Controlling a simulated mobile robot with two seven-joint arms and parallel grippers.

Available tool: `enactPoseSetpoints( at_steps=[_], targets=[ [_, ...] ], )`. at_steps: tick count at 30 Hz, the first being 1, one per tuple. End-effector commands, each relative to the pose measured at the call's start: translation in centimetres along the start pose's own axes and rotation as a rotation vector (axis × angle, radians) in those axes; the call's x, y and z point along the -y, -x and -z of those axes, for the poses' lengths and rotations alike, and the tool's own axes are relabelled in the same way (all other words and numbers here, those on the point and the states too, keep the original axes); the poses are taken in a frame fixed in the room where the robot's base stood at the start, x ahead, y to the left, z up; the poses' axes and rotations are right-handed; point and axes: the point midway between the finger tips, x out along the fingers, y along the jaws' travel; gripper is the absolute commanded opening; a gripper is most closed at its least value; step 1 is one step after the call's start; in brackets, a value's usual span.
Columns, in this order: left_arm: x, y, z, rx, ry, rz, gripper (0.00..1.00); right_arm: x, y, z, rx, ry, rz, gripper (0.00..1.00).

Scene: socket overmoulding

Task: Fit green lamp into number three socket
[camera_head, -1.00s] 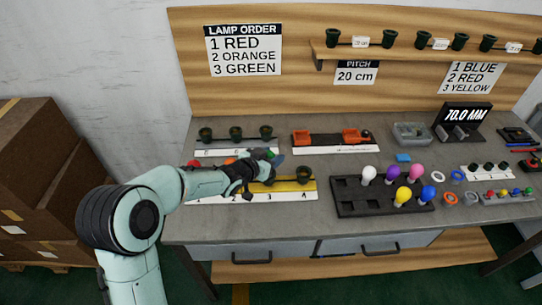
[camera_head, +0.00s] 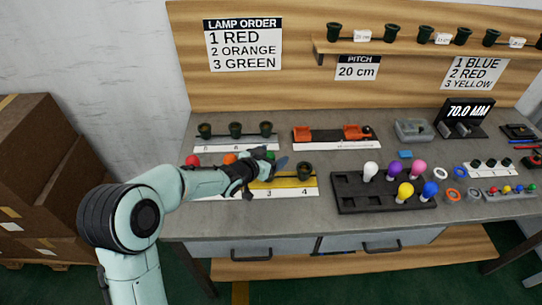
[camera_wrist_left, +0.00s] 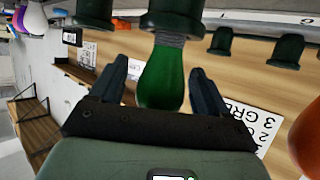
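The green lamp (camera_wrist_left: 162,78) stands in a dark green socket (camera_wrist_left: 175,18) in the left wrist view, which is upside down. In the head view the lamp (camera_head: 270,155) is partly hidden by my left gripper (camera_head: 272,168), above the number 3 of the yellow strip. In the wrist view the fingers of my left gripper (camera_wrist_left: 158,88) are apart, one on each side of the bulb, with a narrow gap visible on both sides. The lamp looks upright and its screw base is partly inside the socket. My right gripper is not in view.
The orange lamp (camera_head: 230,158) and red lamp (camera_head: 192,160) stand left of the green one. An empty socket (camera_head: 304,170) is at number 4. Several sockets on a rail (camera_head: 236,130) stand behind. A black tray (camera_head: 350,206) of other lamps is to the right.

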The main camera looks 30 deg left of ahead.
Motion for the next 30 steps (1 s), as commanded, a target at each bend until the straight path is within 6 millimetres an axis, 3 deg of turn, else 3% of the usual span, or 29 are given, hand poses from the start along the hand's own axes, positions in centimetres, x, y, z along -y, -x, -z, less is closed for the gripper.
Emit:
enactPoseSetpoints(
  at_steps=[10,21,30],
  targets=[
    [0.0,0.1,0.0,0.000,0.000,0.000,0.76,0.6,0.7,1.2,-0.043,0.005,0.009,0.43],
    [0.1,8.8,0.2,-0.002,-0.001,0.003,0.76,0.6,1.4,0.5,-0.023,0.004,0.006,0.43],
    [0.0,12.9,0.1,-0.001,0.000,0.001,0.76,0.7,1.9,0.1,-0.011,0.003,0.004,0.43]
  ],
)
